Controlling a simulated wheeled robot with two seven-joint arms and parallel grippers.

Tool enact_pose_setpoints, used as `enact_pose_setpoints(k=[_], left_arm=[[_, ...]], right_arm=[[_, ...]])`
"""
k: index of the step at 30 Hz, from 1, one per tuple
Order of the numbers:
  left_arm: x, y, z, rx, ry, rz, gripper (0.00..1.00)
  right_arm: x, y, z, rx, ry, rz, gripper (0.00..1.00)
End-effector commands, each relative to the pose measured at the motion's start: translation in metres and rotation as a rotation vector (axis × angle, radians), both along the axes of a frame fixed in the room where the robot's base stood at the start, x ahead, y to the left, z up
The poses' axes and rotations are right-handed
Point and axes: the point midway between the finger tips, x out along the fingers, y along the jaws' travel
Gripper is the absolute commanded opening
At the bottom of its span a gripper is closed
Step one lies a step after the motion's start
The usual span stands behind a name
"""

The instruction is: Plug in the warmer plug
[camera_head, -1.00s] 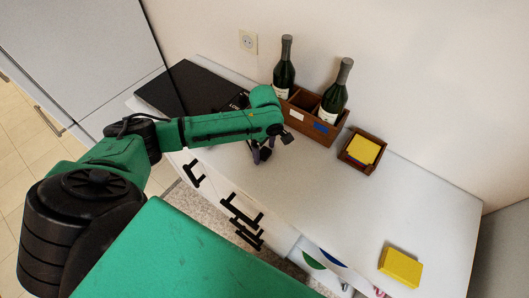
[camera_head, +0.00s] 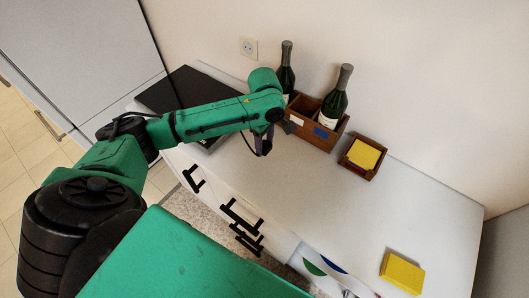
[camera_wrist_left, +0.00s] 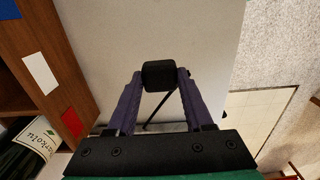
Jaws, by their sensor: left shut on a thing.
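My left gripper (camera_head: 264,147) is over the countertop, in front of the wooden bottle box. In the left wrist view its purple fingers (camera_wrist_left: 160,80) are shut on a small black block, the plug (camera_wrist_left: 159,75). A thin dark cable (camera_wrist_left: 158,110) shows between the fingers below the plug. In the head view the plug is too small and dark to make out clearly. A white wall socket (camera_head: 249,47) is on the back wall, well above and behind the gripper, apart from the plug. My right gripper is not in view.
A black flat panel (camera_head: 178,90) lies on the counter's left end, partly behind my arm. A tray with yellow cards (camera_head: 363,155) and a yellow block (camera_head: 402,272) stand to the right. The counter's middle (camera_head: 325,195) is clear.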

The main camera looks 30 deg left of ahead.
Motion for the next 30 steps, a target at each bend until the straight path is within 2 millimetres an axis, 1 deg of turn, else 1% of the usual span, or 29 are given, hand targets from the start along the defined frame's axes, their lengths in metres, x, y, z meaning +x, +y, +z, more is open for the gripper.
enact_pose_setpoints(k=[1, 6, 10, 12, 15, 18, 27, 30], left_arm=[[0.002, 0.0, 0.017, -0.001, -0.007, 0.0, 0.03], [0.002, -0.001, 0.075, -0.001, -0.007, 0.0, 0.03], [0.001, 0.0, 0.109, -0.001, -0.005, -0.001, 0.03], [0.001, 0.0, 0.124, 0.0, -0.004, 0.001, 0.03], [0.001, 0.0, 0.134, 0.001, -0.002, 0.0, 0.03], [0.0, 0.0, 0.137, 0.001, 0.001, 0.0, 0.03], [0.0, 0.0, 0.137, 0.0, 0.001, 0.0, 0.03], [-0.001, -0.001, 0.132, 0.002, 0.003, -0.037, 0.03]], right_arm=[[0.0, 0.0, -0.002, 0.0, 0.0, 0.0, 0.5], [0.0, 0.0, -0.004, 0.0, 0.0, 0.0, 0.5], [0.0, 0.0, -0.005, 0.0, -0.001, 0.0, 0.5], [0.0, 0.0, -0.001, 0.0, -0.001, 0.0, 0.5], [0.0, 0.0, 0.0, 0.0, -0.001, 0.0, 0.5], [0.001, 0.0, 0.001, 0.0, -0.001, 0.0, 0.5], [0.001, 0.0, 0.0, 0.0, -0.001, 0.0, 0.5], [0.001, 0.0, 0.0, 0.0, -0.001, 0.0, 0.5]])
